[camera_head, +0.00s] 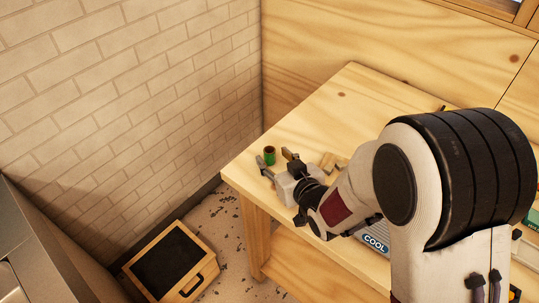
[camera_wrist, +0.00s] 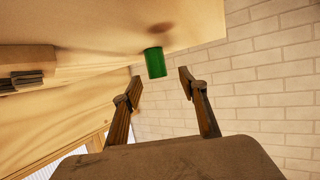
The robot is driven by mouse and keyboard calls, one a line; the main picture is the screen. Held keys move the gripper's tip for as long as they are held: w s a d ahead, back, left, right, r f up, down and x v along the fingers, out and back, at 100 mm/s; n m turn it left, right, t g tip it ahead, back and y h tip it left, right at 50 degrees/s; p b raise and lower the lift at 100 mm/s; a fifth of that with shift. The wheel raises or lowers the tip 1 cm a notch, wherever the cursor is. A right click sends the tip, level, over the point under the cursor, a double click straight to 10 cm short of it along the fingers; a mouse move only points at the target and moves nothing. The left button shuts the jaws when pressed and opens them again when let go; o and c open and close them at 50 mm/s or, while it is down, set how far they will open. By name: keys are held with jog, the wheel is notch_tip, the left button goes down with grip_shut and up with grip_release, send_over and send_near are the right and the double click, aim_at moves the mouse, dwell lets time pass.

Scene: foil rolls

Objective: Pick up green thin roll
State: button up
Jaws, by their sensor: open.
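The green thin roll (camera_head: 269,155) stands upright near the far left corner of the wooden table (camera_head: 335,112). Its top looks brown in the head view. My gripper (camera_head: 274,162) is low over the table, close beside the roll on its near side. In the wrist view the green roll (camera_wrist: 155,62) shows just beyond the gap between my two fingertips (camera_wrist: 160,80). The fingers are spread apart with nothing between them. The roll appears apart from both fingers.
A small pale wooden piece (camera_head: 329,161) lies on the table right of my gripper. A box marked COOL (camera_head: 375,243) is partly hidden by my arm. A wooden crate with a dark top (camera_head: 170,262) stands on the floor. A brick wall (camera_head: 130,90) rises at left.

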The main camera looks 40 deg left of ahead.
aim_at(269, 151)
jog(key=shift+w+x, duration=0.2)
jog(key=shift+x, duration=2.25)
jog(key=shift+d, duration=0.1)
jog(key=shift+c, duration=0.2)
jog(key=c, duration=0.9)
